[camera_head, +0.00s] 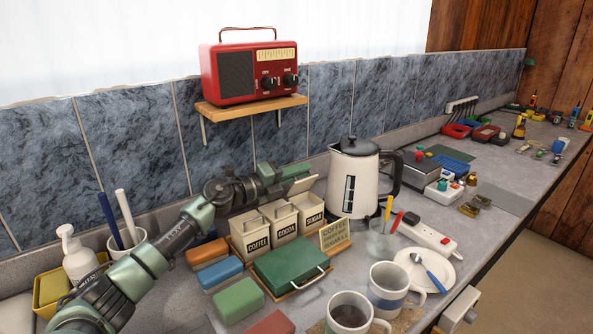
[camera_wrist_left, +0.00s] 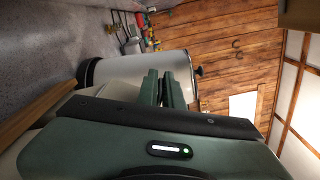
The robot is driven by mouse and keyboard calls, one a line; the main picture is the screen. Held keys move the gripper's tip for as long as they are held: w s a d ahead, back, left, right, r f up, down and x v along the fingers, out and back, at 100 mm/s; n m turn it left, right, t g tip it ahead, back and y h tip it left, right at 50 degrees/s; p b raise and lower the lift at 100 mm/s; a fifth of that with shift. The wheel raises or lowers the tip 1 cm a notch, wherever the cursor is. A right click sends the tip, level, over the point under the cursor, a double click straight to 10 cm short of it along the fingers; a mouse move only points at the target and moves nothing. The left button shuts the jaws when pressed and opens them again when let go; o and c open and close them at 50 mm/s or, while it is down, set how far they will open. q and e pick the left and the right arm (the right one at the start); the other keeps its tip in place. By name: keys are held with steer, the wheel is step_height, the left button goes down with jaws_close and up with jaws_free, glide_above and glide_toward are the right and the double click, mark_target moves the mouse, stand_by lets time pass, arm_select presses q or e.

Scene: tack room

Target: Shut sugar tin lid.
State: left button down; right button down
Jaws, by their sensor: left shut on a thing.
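The sugar tin (camera_head: 311,216) is a cream box labelled SUGAR, rightmost of three tins in a wooden rack. Its pale lid (camera_head: 301,187) stands raised and tilted above the tin's back. My left gripper (camera_head: 286,177) reaches in from behind the tins, its fingers shut at the raised lid. Their exact contact with the lid is hard to make out. In the left wrist view the dark green fingers (camera_wrist_left: 165,87) are close together in front of the kettle. My right gripper is in neither view.
The kettle (camera_head: 354,180) stands close to the right of the sugar tin. The coffee tin (camera_head: 252,238) and cocoa tin (camera_head: 280,222) are to its left. A sign (camera_head: 335,234) and green case (camera_head: 285,269) are in front. The red radio (camera_head: 252,73) sits on a shelf above.

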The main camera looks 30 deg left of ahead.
mark_target(296, 178)
arm_select(q)
steer(key=shift+s+d+f+m, duration=0.2)
steer(key=shift+d+m, duration=0.2)
steer(key=shift+m, duration=0.25)
steer(key=shift+s+d+f+m, duration=0.15)
steer(key=shift+d+m, duration=0.2)
steer(key=shift+m, duration=0.3)
steer(key=c, duration=1.6)
jaws_free()
steer(key=shift+r, duration=0.1)
steer(key=b+v, duration=0.1)
steer(key=v, duration=0.2)
steer(key=b+v, duration=0.1)
steer(key=v, duration=0.2)
steer(key=shift+s+a+f+b, duration=0.1)
steer(key=shift+s+f+b, duration=0.15)
steer(key=shift+b, duration=0.15)
steer(key=shift+s+a+r, duration=0.15)
steer(key=shift+s, duration=0.3)
steer(key=shift+r, duration=0.1)
